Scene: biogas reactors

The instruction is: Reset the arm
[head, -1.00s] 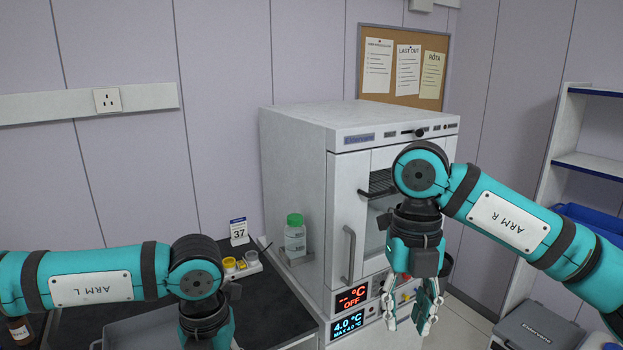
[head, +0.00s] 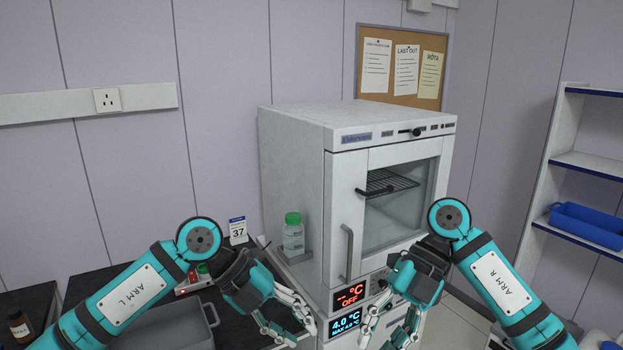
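My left gripper (head: 300,329) reaches in from the lower left, in front of the black bench. Its two fingers are apart with nothing seen between them. My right gripper (head: 385,333) hangs pointing down in front of the lower part of the oven, right of the displays. Its fingers are also apart and hold nothing that I can see. The two grippers face the gap between them and do not touch. The fingertips of the right one run close to the bottom edge of the picture.
A white oven (head: 293,158) with a shut glass door stands ahead, above lit displays (head: 346,322). A green-capped bottle (head: 293,236) sits on a small ledge at its left side. A grey tray (head: 180,330) and brown bottle (head: 20,327) are lower left. Shelves with a blue bin (head: 588,226) stand right.

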